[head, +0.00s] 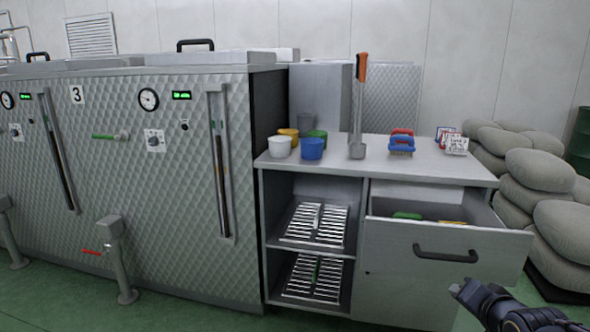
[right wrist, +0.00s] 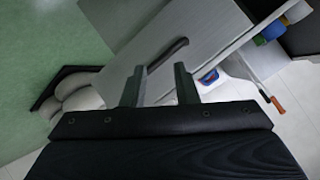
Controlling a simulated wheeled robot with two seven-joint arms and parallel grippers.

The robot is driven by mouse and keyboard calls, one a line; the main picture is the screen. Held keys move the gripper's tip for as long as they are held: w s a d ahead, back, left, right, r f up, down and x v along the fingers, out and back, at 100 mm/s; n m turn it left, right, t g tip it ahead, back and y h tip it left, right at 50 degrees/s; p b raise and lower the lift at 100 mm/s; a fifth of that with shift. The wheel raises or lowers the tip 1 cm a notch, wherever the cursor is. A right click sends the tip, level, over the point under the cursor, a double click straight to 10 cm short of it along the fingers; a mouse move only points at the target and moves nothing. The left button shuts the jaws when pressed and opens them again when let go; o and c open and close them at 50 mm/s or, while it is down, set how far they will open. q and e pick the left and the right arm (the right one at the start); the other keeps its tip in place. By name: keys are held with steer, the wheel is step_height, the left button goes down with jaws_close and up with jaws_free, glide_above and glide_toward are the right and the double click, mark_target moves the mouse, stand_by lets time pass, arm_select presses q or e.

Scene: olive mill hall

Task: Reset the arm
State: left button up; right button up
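My right gripper (head: 461,288) shows at the lower right of the head view, in front of the open drawer (head: 440,243) and below its dark handle (head: 446,253). In the right wrist view the two fingers of my right gripper (right wrist: 157,84) stand apart with nothing between them. The drawer handle (right wrist: 167,54) lies beyond the fingertips there, apart from them. My left gripper is in neither view.
The drawer juts out from the steel cabinet (head: 385,272) and holds a green item (head: 407,215). Grey sacks (head: 540,170) are piled at right. Green floor (head: 200,316) lies in front.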

steer(key=s+a+f+n+g+y, duration=0.35)
steer(key=s+a, duration=0.35)
steer(key=s, duration=0.6)
steer(key=s+a+f+n+g+y, duration=0.2)
steer(key=s+a+n+g, duration=0.15)
steer(key=s+a, duration=0.6)
step_height(320, 180, up, 19)
steer(key=s+d+p, duration=0.2)
steer(key=p, duration=1.7)
steer(key=shift+s+d+t+h, duration=0.15)
steer(key=shift+s+t+h, duration=0.15)
steer(key=shift+t+h, duration=0.1)
